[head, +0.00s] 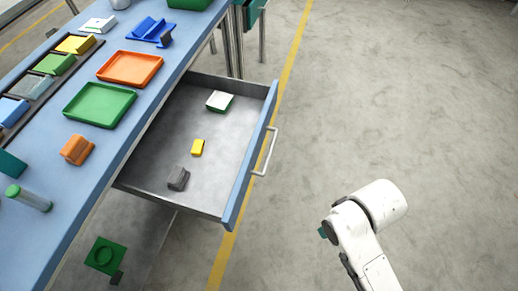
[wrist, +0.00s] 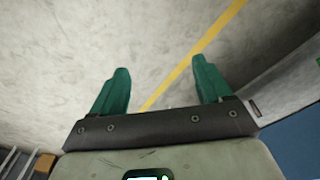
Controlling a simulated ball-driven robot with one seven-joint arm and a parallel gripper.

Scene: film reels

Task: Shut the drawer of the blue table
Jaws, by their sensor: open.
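The blue table (head: 160,62) runs along the left of the head view. Its drawer (head: 215,160) is pulled out to the right, with a grey inside, a blue front (head: 251,155) and a pale bar handle (head: 266,152). In the drawer lie a white and green box (head: 219,101), a small yellow block (head: 197,147) and a dark grey piece (head: 178,179). My gripper (wrist: 162,85) shows in the wrist view with two green fingers wide apart and nothing between them. In the head view my arm is right of the drawer, apart from it; the fingers are mostly hidden there.
On the tabletop are an orange tray (head: 130,68), a green tray (head: 99,104), an orange block (head: 77,149) and a green-capped tube (head: 29,198). A green piece (head: 105,256) lies low beside the table. The floor right of the yellow line (head: 290,62) is clear.

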